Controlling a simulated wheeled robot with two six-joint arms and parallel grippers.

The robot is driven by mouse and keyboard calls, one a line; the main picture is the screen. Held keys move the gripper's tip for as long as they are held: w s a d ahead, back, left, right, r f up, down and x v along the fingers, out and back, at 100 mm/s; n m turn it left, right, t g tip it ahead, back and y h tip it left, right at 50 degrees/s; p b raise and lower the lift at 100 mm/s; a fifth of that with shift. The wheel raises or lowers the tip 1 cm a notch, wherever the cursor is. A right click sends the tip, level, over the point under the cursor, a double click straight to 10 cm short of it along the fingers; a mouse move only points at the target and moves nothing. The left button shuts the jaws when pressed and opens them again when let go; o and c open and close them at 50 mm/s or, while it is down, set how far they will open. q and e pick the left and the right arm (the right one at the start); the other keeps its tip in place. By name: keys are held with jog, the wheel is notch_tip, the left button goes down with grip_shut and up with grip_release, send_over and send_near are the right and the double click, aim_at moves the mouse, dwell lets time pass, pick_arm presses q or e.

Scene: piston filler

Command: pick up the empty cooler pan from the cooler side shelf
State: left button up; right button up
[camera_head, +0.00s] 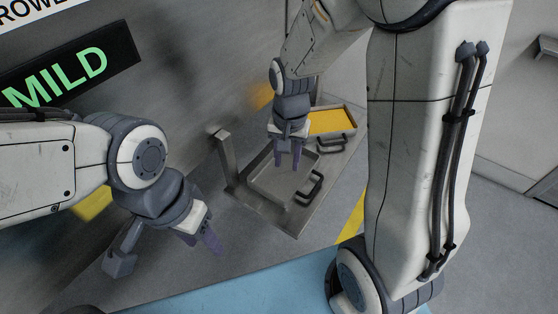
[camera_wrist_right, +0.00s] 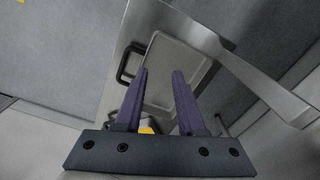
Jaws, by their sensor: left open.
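The empty cooler pan (camera_head: 272,182) is a shallow grey metal pan on the cooler side shelf (camera_head: 287,228) in the head view. A dark handle (camera_head: 310,189) stands on its right side. My right gripper (camera_head: 287,160) is above the pan's far part, open and pointing down. In the right wrist view the gripper (camera_wrist_right: 160,98) has its fingers apart with nothing held, and the pan (camera_wrist_right: 172,65) shows beyond them, with a dark handle (camera_wrist_right: 124,62) to the left. My left gripper (camera_head: 203,243) is open and empty, left of the shelf and away from the pan.
A second pan with yellow contents (camera_head: 330,121) sits behind the empty pan, with its own dark handle (camera_head: 331,146). A metal post (camera_head: 226,160) rises at the shelf's left edge. A grey wall with a "MILD" sign (camera_head: 70,70) is at the left.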

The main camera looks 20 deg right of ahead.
aim_at(305, 178)
jog(key=w+d+f+m, duration=0.1)
jog(key=d+f, duration=0.1)
jog(key=d+f+m, duration=0.1)
jog(key=d+f, duration=0.1)
jog(key=f, duration=0.1)
jog(key=w+d+f+m, duration=0.1)
jog(key=d+f+m, duration=0.1)
jog(key=shift+w+d+f, duration=0.15)
jog(key=shift+w+f, duration=0.15)
jog(key=shift+f, duration=0.05)
jog(key=shift+d+f+p, duration=0.15)
jog(key=shift+f+p, duration=0.35)
jog(key=shift+f, duration=2.5)
grip_shut()
